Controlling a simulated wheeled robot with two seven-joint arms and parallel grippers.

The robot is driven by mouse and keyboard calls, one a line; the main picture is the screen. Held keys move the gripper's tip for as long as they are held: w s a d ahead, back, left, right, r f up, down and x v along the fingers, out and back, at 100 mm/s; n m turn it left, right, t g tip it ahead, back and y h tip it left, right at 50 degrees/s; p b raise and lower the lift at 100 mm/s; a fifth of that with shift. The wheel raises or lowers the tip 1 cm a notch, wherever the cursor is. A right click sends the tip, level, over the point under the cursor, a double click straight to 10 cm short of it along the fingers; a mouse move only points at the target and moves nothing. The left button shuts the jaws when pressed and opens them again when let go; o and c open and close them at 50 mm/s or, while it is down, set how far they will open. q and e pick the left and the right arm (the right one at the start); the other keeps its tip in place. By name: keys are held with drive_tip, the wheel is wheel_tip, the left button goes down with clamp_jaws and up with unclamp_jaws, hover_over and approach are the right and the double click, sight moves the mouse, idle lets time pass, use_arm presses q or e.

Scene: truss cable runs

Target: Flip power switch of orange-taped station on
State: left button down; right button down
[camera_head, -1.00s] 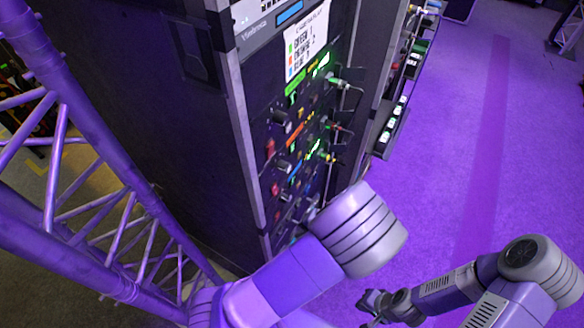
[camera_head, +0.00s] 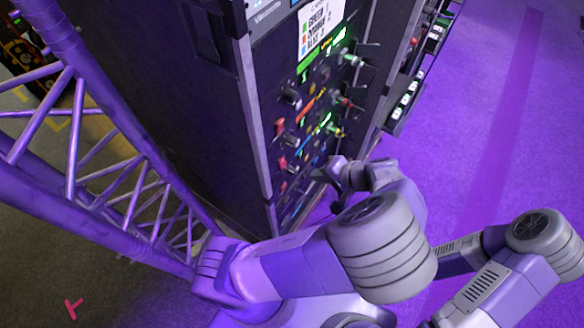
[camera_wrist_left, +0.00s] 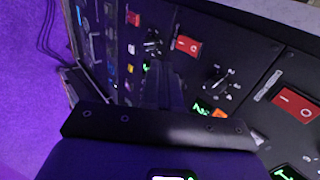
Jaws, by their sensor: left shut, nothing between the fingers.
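The rack panel (camera_head: 268,155) holds stacked stations with red switches, knobs and lit green displays. In the head view, an orange tape strip (camera_head: 307,106) lies below a green one (camera_head: 304,73). A red switch (camera_head: 280,127) sits near the orange strip. My left gripper (camera_head: 332,178) is shut and empty, in front of the panel's lower right part. My right gripper is hidden.
A label sheet (camera_head: 320,30) is on the rack above the stations. Cable plugs (camera_head: 352,61) stick out along the panel's right side. A metal truss (camera_head: 110,160) stands left of the rack. Purple-lit floor (camera_head: 480,130) is open on the right.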

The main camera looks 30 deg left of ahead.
sight(283, 163)
use_arm(q)
drive_tip(key=a+f, duration=0.6)
drive_tip(key=a, duration=0.3)
drive_tip(key=shift+w, duration=0.35)
use_arm(e)
drive_tip(key=shift+f, duration=0.1)
